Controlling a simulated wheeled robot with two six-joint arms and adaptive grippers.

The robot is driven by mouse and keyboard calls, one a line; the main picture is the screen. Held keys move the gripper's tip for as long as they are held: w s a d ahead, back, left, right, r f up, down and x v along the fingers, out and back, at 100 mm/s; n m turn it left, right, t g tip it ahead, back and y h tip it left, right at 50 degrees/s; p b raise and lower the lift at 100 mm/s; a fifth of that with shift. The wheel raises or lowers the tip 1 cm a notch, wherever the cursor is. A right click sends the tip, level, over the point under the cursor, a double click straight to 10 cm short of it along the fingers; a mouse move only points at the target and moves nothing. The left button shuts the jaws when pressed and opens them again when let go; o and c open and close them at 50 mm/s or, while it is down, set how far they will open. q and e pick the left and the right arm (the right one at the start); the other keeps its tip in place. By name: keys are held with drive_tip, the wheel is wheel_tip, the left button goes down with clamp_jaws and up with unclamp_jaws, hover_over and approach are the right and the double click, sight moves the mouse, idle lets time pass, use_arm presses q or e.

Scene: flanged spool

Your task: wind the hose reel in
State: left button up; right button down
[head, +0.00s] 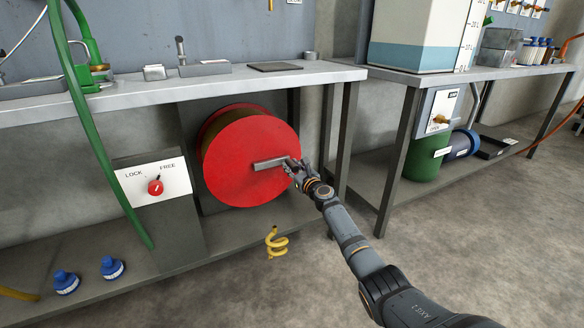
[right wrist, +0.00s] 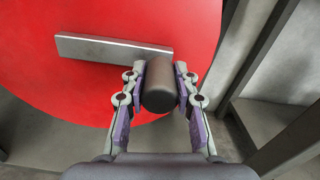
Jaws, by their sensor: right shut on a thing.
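The hose reel is a large red flanged spool (head: 235,160) under the workbench; its red face also fills much of the right wrist view (right wrist: 80,95). A grey crank arm (head: 268,164) lies across the face, with a dark cylindrical handle (right wrist: 158,88) at its right end. My right gripper (head: 296,167) is shut on that handle, one finger on each side. A white LOCK/FREE panel (head: 135,180) at the left carries a red knob (head: 155,187), its pointer toward FREE. My left gripper is not in view.
The workbench top (head: 150,97) overhangs the reel. Table legs (head: 397,165) stand right of my right arm. Blue-capped fittings (head: 113,268) sit on the lower shelf. A green hose (head: 90,115) runs down the left side. The floor (head: 480,240) at the right is clear.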

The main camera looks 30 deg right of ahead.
drive_tip(key=shift+f, duration=0.15)
drive_tip(key=c, duration=1)
unclamp_jaws()
drive_tip(key=shift+s, duration=0.55)
drive_tip(key=shift+s+a, duration=0.1)
drive_tip(key=shift+s, duration=3.15)
